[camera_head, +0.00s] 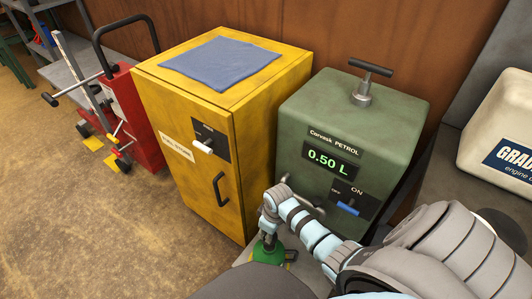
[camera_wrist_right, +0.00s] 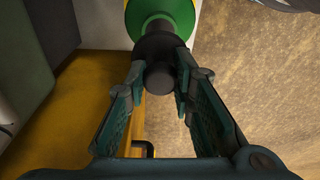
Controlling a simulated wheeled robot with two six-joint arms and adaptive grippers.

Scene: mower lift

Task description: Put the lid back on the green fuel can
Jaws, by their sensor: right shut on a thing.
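The green fuel can (camera_head: 268,254) stands low in front of the green petrol pump, partly hidden by my right arm. In the right wrist view the can's green top (camera_wrist_right: 160,16) with a yellow band shows at the upper edge. My right gripper (camera_head: 269,233) is just above the can. In the right wrist view its fingers (camera_wrist_right: 164,68) are shut on the black lid (camera_wrist_right: 160,76), which lines up with the can's neck. The lid appears to meet the green top; I cannot tell whether it is seated. My left gripper is not in view.
A red machine (camera_head: 135,120) is farther left. A white container (camera_head: 500,125) is at right. Floor is free at lower left.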

